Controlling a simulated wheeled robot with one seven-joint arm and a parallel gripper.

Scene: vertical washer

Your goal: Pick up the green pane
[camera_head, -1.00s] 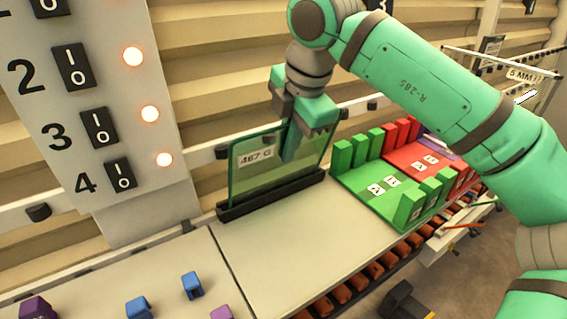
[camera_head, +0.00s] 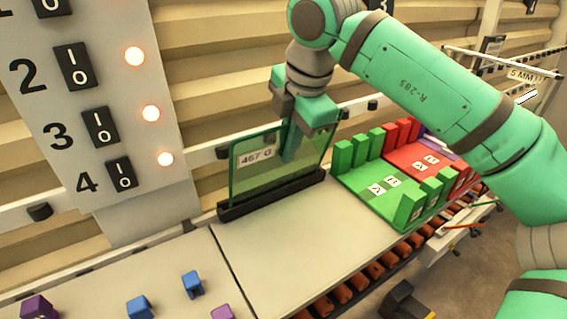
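The green pane (camera_head: 262,174) is a see-through sheet with a white "467 G" label. It stands upright in a dark slotted holder (camera_head: 250,206) at the back of the white worktop. My gripper (camera_head: 295,140) points down at the pane's upper right part. One finger shows as a darker green shape through or against the glass. The fingers look to straddle the top edge, but the far finger is hidden, so I cannot tell whether they are closed on the glass.
To the right is a green rack (camera_head: 372,190) with upright green blocks, and a red rack (camera_head: 415,158) beyond it. A switch panel (camera_head: 100,110) with lit lamps rises at the left. Small blue and purple blocks lie front left. The worktop (camera_head: 290,240) before the holder is bare.

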